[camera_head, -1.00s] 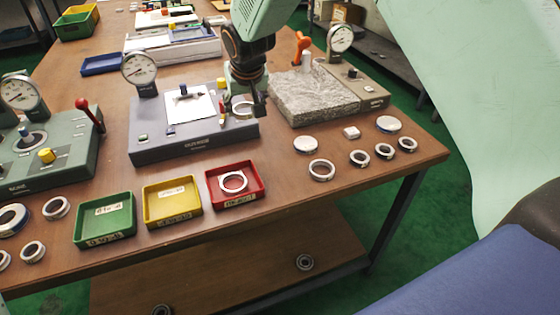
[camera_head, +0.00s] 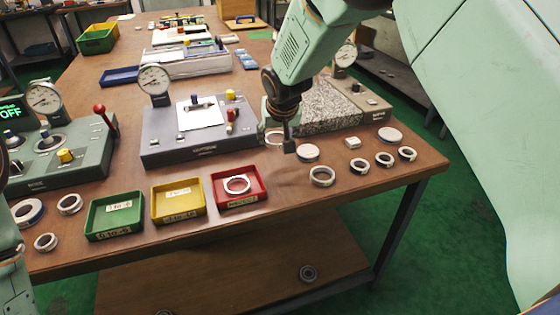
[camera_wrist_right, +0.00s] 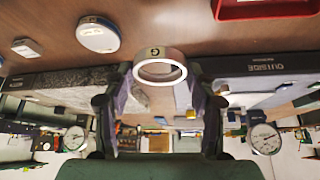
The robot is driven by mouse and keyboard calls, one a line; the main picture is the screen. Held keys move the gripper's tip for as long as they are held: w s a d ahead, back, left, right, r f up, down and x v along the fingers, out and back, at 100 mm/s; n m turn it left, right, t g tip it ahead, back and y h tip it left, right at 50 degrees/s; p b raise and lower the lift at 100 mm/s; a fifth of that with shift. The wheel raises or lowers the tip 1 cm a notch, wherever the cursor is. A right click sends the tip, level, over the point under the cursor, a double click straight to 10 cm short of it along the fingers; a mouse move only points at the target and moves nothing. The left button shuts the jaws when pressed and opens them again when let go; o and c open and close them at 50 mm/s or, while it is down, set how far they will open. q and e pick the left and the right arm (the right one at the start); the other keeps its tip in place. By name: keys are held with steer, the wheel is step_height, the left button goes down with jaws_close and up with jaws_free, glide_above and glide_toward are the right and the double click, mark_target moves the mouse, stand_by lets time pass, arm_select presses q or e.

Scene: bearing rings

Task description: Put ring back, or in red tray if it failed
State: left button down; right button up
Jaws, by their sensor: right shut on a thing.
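My right gripper (camera_head: 278,137) is shut on a steel ring (camera_head: 273,138), just off the front right corner of the grey gauge block (camera_head: 205,148). In the right wrist view the ring (camera_wrist_right: 160,68) sits between the fingertips (camera_wrist_right: 160,85), with a mark on its rim. The red tray (camera_head: 258,198) stands in front of the grey block and holds another ring (camera_head: 237,184); part of the tray shows in the right wrist view (camera_wrist_right: 265,10). Below the held ring, a loose ring (camera_head: 321,177) lies on the table. My left gripper is out of view.
Yellow (camera_head: 178,216) and green (camera_head: 114,232) trays stand left of the red one. A granite plate (camera_head: 330,112) is behind the gripper. Discs and rings (camera_head: 384,160) lie along the right front. A green gauge station (camera_head: 70,170) stands at left.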

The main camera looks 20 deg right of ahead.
mark_target(276, 161)
steer(key=shift+w+a+f+b, duration=0.1)
steer(key=shift+a+f+b, duration=0.1)
steer(key=shift+f, duration=0.4)
steer(key=shift+w+a+f+b, duration=0.1)
steer(key=shift+a+f, duration=0.1)
steer(key=shift+f, duration=0.4)
steer(key=shift+d+f, duration=0.15)
steer(key=shift+f, duration=0.1)
steer(key=f, duration=0.1)
steer(key=f+b, duration=0.1)
steer(key=f, duration=0.1)
steer(key=shift+s+d+f, duration=0.1)
steer(key=shift+s+d, duration=0.05)
steer(key=shift+d, duration=0.1)
steer(key=shift+a+f, duration=0.15)
steer(key=shift+a, duration=0.1)
steer(key=shift+d+f+b, duration=0.15)
steer(key=shift+d+b, duration=0.05)
steer(key=shift+b, duration=0.15)
steer(key=o, duration=1.3)
steer(key=shift+a, duration=0.15)
